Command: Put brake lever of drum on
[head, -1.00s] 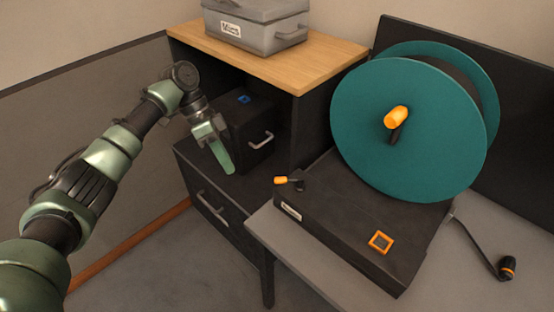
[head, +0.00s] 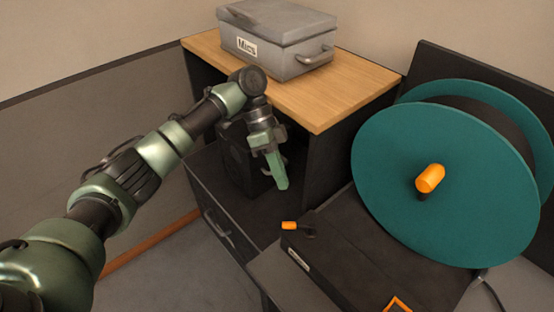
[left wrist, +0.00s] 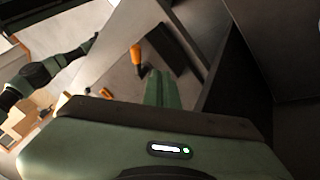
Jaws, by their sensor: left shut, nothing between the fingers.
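The teal drum (head: 440,185) stands upright on a dark base (head: 385,262) at the right, with an orange crank handle (head: 430,179) on its near face. The brake lever (head: 290,226), short with an orange grip, sits at the base's far left corner and points left. My left gripper (head: 281,185) is shut and empty, pointing down, above and just beyond the lever and apart from it. Its closed green fingers (left wrist: 161,88) show in the left wrist view. An orange-tipped part (left wrist: 137,55) lies beyond them there; I cannot tell surely whether it is the lever.
A wooden-topped cabinet (head: 345,95) with a grey metal box labelled Mics (head: 280,42) stands behind my gripper. A dark drawer unit (head: 222,232) is below left.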

